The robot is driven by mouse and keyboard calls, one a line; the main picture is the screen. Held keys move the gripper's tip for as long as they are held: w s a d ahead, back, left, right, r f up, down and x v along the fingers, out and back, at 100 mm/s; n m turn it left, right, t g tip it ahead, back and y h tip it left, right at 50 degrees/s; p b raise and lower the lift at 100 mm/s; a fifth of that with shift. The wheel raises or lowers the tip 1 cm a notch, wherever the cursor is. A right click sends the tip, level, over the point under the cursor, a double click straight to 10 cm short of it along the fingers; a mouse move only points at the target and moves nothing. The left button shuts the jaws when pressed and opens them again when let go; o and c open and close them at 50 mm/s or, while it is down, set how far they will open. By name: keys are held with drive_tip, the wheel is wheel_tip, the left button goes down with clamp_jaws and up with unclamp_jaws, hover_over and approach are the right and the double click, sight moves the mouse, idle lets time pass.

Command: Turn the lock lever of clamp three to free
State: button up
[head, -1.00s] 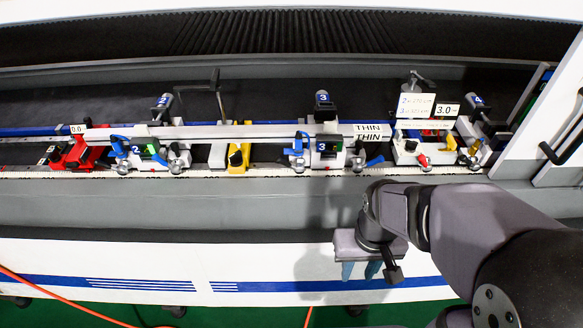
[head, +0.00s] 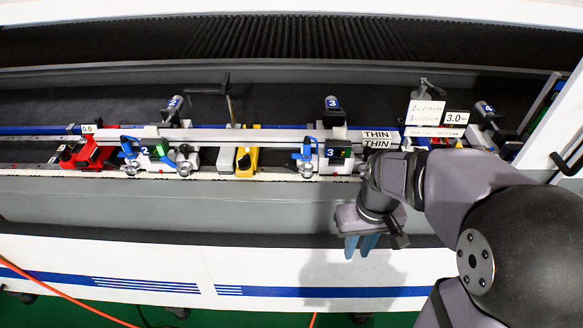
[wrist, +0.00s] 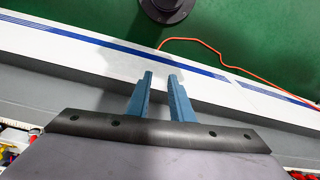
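The clamp's right end is partly hidden by my arm. My gripper (head: 361,246) hangs in front of the bench, below and right of clamp three, apart from it. In the wrist view its two blue fingers (wrist: 160,88) are apart with nothing between them, over the white front panel.
A long profile bar (head: 240,135) lies across the clamps. Clamp two (head: 158,155), a yellow block (head: 247,158) and a red stop (head: 88,150) stand to the left. Sign cards (head: 425,112) stand at the right, behind my arm. An orange cable (wrist: 200,42) runs over the floor.

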drive_tip(key=w+a+r+n+y, duration=0.1)
drive_tip(key=w+a+n, duration=0.15)
drive_tip(key=w, duration=0.65)
drive_tip(key=w+a+r+n+y, duration=0.15)
drive_tip(key=w+n, duration=0.25)
drive_tip(key=w, duration=0.6)
drive_tip(key=n+y+b, duration=0.1)
drive_tip(key=n+y, duration=0.1)
drive_tip(key=n, duration=0.8)
hover_over(291, 165)
drive_tip(key=d, duration=0.3)
drive_tip(key=shift+d+x, duration=0.25)
drive_tip(key=shift+x, duration=0.95)
drive_tip(key=shift+f, duration=0.1)
drive_tip(key=shift+h, duration=0.25)
drive_tip(key=shift+p+x, duration=0.4)
drive_tip(key=shift+x, duration=3.25)
clamp_jaws()
